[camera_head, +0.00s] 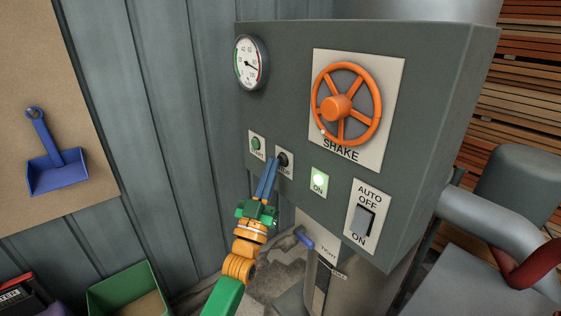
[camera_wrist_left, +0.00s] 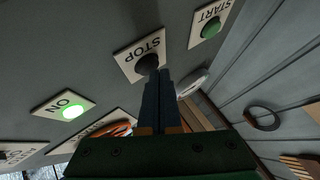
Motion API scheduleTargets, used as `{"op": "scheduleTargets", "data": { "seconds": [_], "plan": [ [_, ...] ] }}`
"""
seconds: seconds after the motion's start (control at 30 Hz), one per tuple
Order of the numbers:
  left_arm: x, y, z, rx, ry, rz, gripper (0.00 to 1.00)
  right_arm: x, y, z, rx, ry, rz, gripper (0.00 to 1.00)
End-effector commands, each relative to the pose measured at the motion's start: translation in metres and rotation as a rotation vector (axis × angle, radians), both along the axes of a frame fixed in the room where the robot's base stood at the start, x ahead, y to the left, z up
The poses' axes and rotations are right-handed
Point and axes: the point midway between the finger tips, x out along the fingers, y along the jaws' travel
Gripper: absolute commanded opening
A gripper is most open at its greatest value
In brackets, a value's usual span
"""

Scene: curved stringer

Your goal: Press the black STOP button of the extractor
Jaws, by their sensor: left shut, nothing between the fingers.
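The black STOP button (camera_head: 282,159) sits on a pale plate on the grey extractor box (camera_head: 290,100). In the left wrist view the STOP button (camera_wrist_left: 147,63) is right at the fingertips and partly covered by them. My left gripper (camera_head: 272,161) is shut with empty blue fingers, its tips at the button. I cannot tell whether they touch it. The green START button (camera_head: 256,144) is just left of STOP. The green ON lamp (camera_head: 319,180) is lit to the lower right. My right gripper is not in view.
An orange SHAKE handwheel (camera_head: 337,107), a gauge (camera_head: 250,63) and an AUTO/OFF/ON switch (camera_head: 365,220) are on the same box. A blue handle (camera_head: 304,238) is below it. A blue dustpan (camera_head: 56,165) hangs at left; a green bin (camera_head: 128,292) stands below.

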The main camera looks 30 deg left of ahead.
Motion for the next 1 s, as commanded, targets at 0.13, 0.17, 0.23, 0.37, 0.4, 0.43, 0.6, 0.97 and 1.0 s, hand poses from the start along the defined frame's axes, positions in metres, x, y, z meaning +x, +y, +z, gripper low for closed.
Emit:
{"op": "scheduleTargets", "data": {
  "seconds": [0.13,0.17,0.23,0.37,0.4,0.43,0.6,0.97,1.0],
  "plan": [
    [0.0017,-0.0008,-0.0005,0.000,0.000,0.000,0.00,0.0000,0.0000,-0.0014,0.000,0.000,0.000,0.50],
    [0.0020,-0.0009,-0.0005,0.000,0.000,0.000,0.00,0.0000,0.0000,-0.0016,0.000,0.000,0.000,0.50],
    [0.0028,-0.0013,-0.0005,0.000,0.000,0.000,0.00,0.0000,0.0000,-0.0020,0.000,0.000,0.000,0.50],
    [0.0042,-0.0019,-0.0003,0.000,0.000,0.000,0.00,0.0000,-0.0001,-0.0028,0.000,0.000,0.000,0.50],
    [0.0046,-0.0022,-0.0001,0.000,-0.001,0.000,0.00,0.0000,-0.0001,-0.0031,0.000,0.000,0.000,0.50],
    [0.0050,-0.0023,-0.0001,0.000,-0.001,0.000,0.00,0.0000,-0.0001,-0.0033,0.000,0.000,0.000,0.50],
    [0.0054,-0.0025,0.0002,0.000,0.000,0.000,0.00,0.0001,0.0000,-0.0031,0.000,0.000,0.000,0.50],
    [-0.0020,0.0009,0.0008,0.001,0.002,0.001,0.00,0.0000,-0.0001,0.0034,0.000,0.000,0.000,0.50],
    [-0.0043,0.0018,0.0006,0.001,0.003,0.001,0.00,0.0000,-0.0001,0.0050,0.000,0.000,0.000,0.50]
  ]
}}
